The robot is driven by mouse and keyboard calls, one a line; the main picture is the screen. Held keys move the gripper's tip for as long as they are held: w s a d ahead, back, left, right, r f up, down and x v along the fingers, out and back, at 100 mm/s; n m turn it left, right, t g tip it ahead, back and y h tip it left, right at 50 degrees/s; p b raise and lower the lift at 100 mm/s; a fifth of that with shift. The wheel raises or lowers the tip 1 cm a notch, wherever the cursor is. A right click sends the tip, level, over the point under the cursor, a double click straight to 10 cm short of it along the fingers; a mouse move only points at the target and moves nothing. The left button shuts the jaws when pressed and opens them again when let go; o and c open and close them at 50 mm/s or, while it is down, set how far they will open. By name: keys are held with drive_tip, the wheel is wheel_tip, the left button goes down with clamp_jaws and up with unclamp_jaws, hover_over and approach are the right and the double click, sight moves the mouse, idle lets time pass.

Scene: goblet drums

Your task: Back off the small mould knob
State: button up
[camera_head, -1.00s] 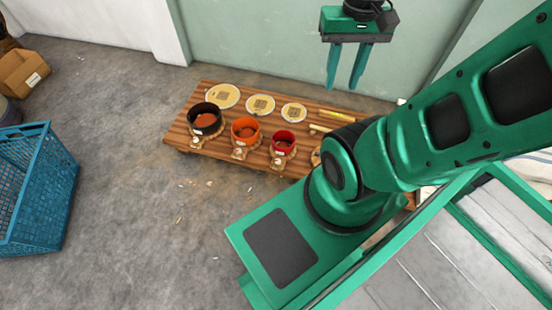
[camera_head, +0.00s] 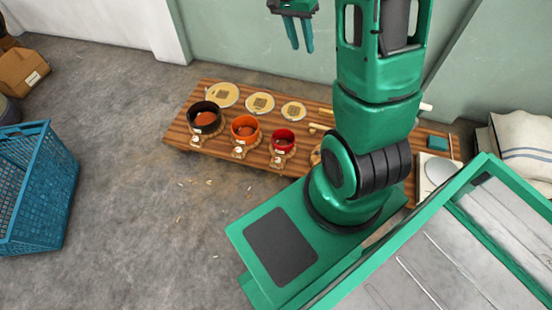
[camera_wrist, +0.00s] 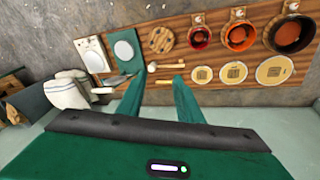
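The small red mould (camera_head: 283,141) stands at the right end of a row of three on a slatted wooden board. Its small pale knob (camera_head: 277,162) is on its front side, near the floor edge of the board. The red mould also shows in the wrist view (camera_wrist: 200,38), with its knob (camera_wrist: 198,19) above it. My gripper (camera_head: 302,49) is at the top of the head view, high above and behind the board. Its fingers (camera_wrist: 157,78) are apart with nothing between them, well away from the knob.
Beside the red mould stand the orange mould (camera_head: 245,130) and the larger black mould (camera_head: 205,118), each with a knob. Round yellow discs (camera_head: 260,104) lie behind them. A blue crate (camera_head: 38,190) stands on the floor at left. The floor before the board is mostly clear.

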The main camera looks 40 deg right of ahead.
drive_tip(key=w+f+m, duration=0.3)
drive_tip(key=w+f, duration=0.6)
drive_tip(key=f, duration=0.3)
drive_tip(key=m+g, duration=0.2)
drive_tip(key=m, duration=1)
approach(277, 159)
drive_tip(key=x, duration=0.8)
drive_tip(key=shift+s+d+f, duration=0.15)
drive_tip(key=shift+c, duration=0.4)
drive_tip(key=c, duration=0.7)
